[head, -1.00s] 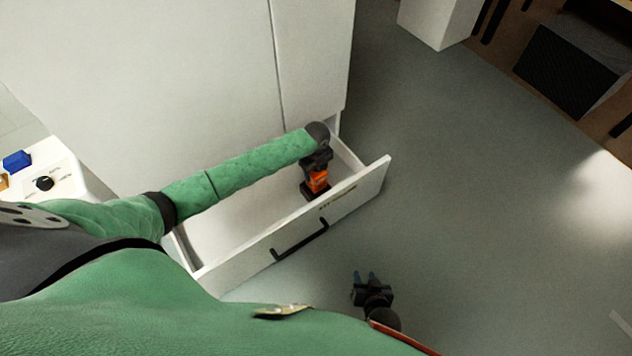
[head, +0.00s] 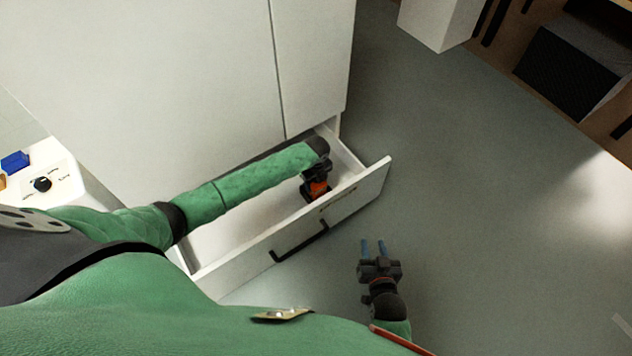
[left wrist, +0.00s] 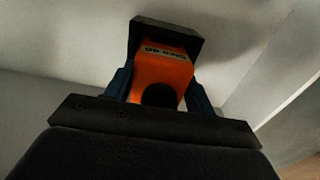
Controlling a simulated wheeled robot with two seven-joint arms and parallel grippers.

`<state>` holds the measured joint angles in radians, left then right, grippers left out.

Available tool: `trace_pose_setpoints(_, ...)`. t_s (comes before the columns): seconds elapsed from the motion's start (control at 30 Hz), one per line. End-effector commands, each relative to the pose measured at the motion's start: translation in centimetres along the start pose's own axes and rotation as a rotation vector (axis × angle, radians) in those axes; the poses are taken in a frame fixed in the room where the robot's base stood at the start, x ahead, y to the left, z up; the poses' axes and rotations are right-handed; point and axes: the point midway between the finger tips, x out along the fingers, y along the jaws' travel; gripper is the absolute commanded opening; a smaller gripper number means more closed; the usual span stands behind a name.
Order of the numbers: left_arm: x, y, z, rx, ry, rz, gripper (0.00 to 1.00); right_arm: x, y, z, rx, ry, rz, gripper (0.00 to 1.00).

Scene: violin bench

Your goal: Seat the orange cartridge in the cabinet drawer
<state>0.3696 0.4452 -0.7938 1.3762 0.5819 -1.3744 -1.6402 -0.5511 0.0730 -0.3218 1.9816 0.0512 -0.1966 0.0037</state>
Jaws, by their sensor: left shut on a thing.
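The orange cartridge (head: 319,188) is inside the open cabinet drawer (head: 232,260), near the drawer's right end. My left gripper (head: 316,184) reaches down into the drawer and is shut on the cartridge. In the left wrist view the cartridge (left wrist: 163,72) sits between the two blue fingers, with its far end at a dark holder (left wrist: 166,35). I cannot tell whether it is fully down in that holder. My right gripper (head: 373,250) is outside the drawer, in front of its face, with its blue fingers apart and empty.
The white cabinet (head: 140,70) stands behind the drawer. The drawer front has a black handle (head: 299,242). A white unit with a black knob (head: 42,185) and a blue block (head: 15,162) is at the left. The grey floor (head: 470,200) to the right is clear.

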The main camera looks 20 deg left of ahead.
Motion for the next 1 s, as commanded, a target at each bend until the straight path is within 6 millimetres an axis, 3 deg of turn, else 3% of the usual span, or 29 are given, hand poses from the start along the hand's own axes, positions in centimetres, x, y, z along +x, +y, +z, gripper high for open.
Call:
trace_pose_setpoints(0.37, 0.3, 0.0, 0.0, 0.0, 0.0, 0.0, 0.23, 0.0, 0.0, -0.1, 0.0, 0.003, 0.0, 0.36)
trace_pose_setpoints(0.4, 0.3, 0.0, 0.0, 0.0, 0.0, 0.0, 0.62, 0.0, 0.0, -0.1, 0.0, 0.005, 0.0, 0.36)
trace_pose_setpoints(0.5, 0.3, 0.0, 0.0, 0.0, 0.0, 0.0, 0.76, 0.0, 0.0, -0.1, 0.0, 0.005, 0.001, 0.36)
trace_pose_setpoints(0.77, 0.2, 0.0, 0.0, 0.0, 0.0, 0.0, 0.76, 0.0, 0.0, -0.2, 0.0, 0.005, 0.001, 0.36)
trace_pose_setpoints(1.0, -1.1, 0.0, 0.0, 0.0, 0.0, 0.0, 0.76, -0.1, 0.0, 0.6, 0.004, -0.027, 0.001, 0.36)
